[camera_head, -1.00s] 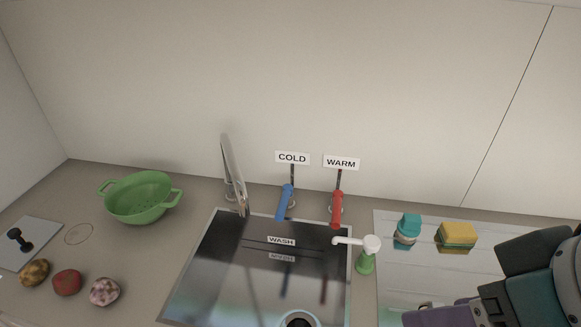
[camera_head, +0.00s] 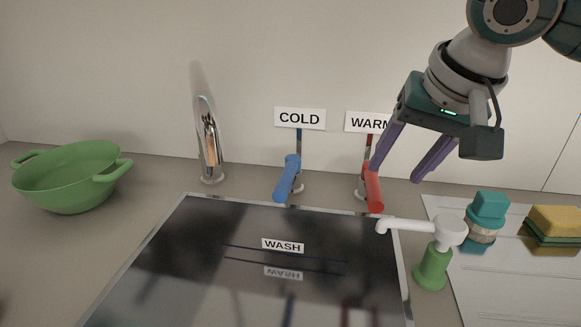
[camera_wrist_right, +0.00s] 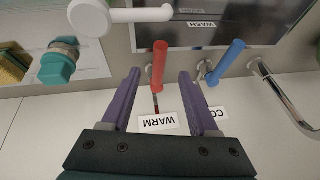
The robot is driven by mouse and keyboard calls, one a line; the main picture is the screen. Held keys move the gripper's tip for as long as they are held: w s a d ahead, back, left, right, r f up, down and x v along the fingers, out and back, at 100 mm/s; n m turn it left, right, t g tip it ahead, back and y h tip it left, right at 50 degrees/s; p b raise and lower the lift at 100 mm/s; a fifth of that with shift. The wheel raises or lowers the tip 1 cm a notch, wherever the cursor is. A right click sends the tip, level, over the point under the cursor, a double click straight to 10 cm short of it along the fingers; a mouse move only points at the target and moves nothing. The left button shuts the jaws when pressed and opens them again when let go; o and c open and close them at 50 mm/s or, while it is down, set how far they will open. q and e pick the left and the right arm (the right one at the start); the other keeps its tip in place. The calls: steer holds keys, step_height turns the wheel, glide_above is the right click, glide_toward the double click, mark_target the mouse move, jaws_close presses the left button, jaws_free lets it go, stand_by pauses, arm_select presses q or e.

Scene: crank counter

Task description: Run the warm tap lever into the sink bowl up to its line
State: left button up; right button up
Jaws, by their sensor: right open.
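The red warm tap lever (camera_head: 373,188) stands behind the sink under the WARM sign (camera_head: 367,122). The chrome spout (camera_head: 209,140) stands at the back left. My left gripper is out of view.
The blue cold lever (camera_head: 288,180) is close left of the red one. A green soap pump (camera_head: 432,268) with a white spout stands in front of it. A teal-topped brush (camera_head: 487,217) and sponges (camera_head: 553,228) sit right. A green colander (camera_head: 67,180) is at left.

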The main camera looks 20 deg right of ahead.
mark_target(378, 195)
steer(key=b+x, duration=0.1)
steer(key=x, duration=0.7)
steer(key=shift+f, duration=0.3)
jaws_close()
stand_by(1.0)
